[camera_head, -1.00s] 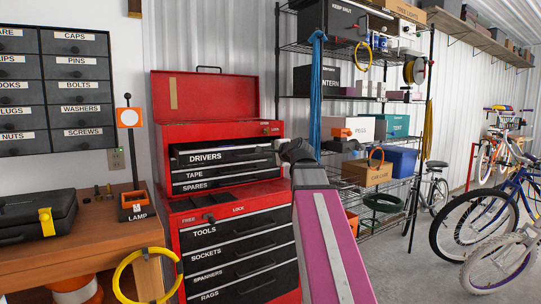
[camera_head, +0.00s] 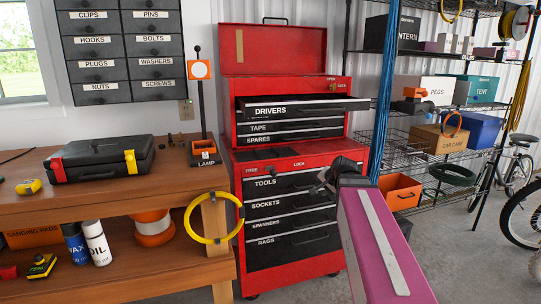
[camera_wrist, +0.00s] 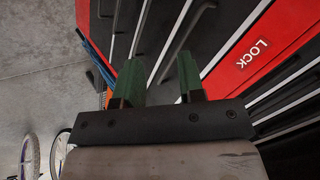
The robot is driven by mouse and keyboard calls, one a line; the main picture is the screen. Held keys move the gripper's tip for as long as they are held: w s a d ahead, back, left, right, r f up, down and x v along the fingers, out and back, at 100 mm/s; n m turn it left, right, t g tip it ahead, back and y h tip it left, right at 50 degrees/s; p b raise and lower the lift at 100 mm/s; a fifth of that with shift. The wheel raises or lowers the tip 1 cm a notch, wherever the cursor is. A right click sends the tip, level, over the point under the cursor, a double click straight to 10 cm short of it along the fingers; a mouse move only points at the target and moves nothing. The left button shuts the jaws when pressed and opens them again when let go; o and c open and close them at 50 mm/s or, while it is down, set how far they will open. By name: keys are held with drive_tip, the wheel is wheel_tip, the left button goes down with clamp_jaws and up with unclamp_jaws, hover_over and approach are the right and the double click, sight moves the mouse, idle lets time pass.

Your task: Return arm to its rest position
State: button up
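My arm's pink and grey link rises from the lower right of the head view. My gripper (camera_head: 325,182) is at its far end, small and dark, in front of the lower drawers of the red tool chest (camera_head: 240,205). In the wrist view my gripper (camera_wrist: 160,78) shows two green fingers standing apart with nothing between them. The chest's red front and dark drawers lie beyond the fingers there. The arm is raised and partly bent, and it hides part of the chest's right side.
The drivers drawer (camera_head: 300,109) sticks out a little. A wooden bench (camera_head: 130,205) with a black case (camera_head: 100,160) stands left, a yellow hose (camera_head: 190,222) hanging at its end. Wire shelves with an orange bin (camera_head: 403,191) and bicycles (camera_head: 518,170) are right. Grey floor shows between.

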drive_tip(key=s+f+n+g+h, duration=0.1)
drive_tip(key=s+f+n+g, duration=0.1)
drive_tip(key=s+f, duration=0.3)
drive_tip(key=s+a+f+n+g+h, duration=0.1)
drive_tip(key=s+f+n+g, duration=0.2)
drive_tip(key=f, duration=0.9)
drive_tip(key=s+f+n+g+h, duration=0.1)
drive_tip(key=s+f+n+g, duration=0.1)
drive_tip(key=s+f, duration=0.5)
drive_tip(key=shift+s+a+f+n+g, duration=0.3)
drive_tip(key=shift+s+a+f+g, duration=0.1)
drive_tip(key=shift+f, duration=0.3)
drive_tip(key=shift+d, duration=0.15)
